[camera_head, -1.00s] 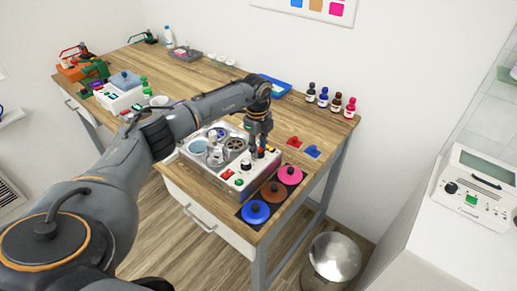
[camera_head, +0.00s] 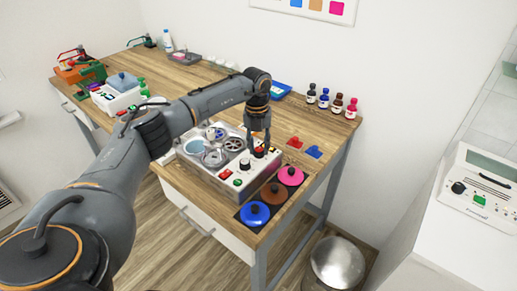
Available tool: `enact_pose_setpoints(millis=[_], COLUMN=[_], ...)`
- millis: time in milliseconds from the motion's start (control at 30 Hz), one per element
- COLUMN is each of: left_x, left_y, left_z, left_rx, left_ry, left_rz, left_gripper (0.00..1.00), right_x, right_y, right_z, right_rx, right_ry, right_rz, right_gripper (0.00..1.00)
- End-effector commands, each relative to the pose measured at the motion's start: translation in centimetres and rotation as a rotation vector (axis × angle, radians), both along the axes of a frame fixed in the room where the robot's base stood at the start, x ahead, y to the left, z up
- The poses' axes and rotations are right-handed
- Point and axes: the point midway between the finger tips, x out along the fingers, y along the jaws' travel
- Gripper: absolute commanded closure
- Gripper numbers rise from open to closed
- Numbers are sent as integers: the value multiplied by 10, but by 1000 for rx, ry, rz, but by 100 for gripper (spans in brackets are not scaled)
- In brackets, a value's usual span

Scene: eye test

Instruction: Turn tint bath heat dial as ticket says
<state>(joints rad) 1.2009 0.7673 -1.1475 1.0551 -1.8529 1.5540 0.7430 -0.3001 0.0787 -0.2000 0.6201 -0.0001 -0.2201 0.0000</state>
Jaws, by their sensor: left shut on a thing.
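The tint bath unit (camera_head: 212,179) is a pale box on the wooden bench with several round wells on top. Its sloped front panel carries a green button (camera_head: 238,182), a red button (camera_head: 225,174) and a black dial (camera_head: 245,164). My left gripper (camera_head: 259,149) points down at the panel's right end, shut on a dark dial with red on it (camera_head: 260,153). The fingers partly hide that dial, and its marks are too small to read. I cannot make out a readable ticket. My right gripper is out of view.
Several dye bottles (camera_head: 323,98) stand at the back right. A metal bin (camera_head: 337,262) is on the floor. My left arm crosses over the bench.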

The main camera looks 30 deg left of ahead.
Motion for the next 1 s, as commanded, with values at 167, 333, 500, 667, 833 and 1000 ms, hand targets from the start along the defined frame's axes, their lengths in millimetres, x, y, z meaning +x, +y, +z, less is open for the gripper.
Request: enact_pose_setpoints(millis=[167,333,500,667,833,1000], left_x=[1,2,1,2,2,2], left_y=[0,0,-1,-1,-2,-2], left_z=[-1,0,-1,0,0,0], left_rx=[-1,0,1,0,0,1], left_ry=[-3,-4,-2,-4,-4,-3], left_rz=[-166,-327,-487,-629,-757,-853], left_gripper=[100,100,100,100,100,100], right_x=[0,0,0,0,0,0], right_y=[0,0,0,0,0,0], right_z=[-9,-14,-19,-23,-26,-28], right_rx=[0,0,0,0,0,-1], right_ry=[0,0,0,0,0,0], right_rz=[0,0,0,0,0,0], right_gripper=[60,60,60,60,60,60])
